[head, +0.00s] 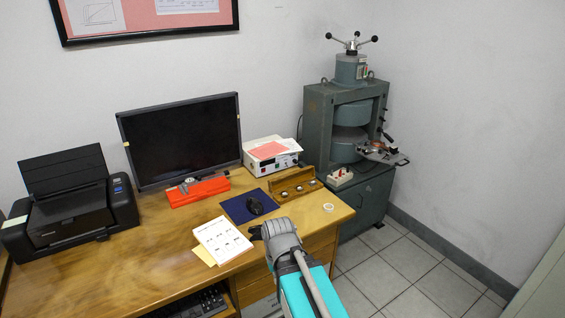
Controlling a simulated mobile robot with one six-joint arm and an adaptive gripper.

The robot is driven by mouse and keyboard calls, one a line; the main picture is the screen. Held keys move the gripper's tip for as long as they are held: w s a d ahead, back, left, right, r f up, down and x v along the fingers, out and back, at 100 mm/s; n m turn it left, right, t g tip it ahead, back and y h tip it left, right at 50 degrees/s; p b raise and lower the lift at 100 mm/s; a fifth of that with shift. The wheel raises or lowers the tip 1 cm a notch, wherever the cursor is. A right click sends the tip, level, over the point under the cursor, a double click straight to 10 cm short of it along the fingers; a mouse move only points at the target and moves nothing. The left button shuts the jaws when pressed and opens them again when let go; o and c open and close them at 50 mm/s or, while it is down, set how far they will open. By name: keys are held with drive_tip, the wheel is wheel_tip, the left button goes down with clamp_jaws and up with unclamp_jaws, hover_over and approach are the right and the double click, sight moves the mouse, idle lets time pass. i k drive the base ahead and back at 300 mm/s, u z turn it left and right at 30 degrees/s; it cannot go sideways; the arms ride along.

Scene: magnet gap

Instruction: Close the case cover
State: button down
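A small wooden case (305,194) lies near the right end of the desk, with several small round pale pieces in it. Its cover (285,186) stands raised along the back edge, so the case is open. My gripper (254,233) is over the front part of the desk, nearer the camera than the case and to its left, apart from it. Its dark fingers are small and partly hidden by my grey wrist, so I cannot tell whether they are open or shut.
A mouse (255,205) on a blue mat (236,209) and printed papers (222,241) lie left of the case. A tape roll (328,208) lies to its right. A white instrument (271,154) stands behind it. The magnet machine (318,135) stands beyond the desk.

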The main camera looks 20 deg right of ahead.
sight(281, 182)
drive_tip(key=z, duration=0.45)
drive_tip(key=i, duration=1.05)
drive_tip(key=z, duration=0.7)
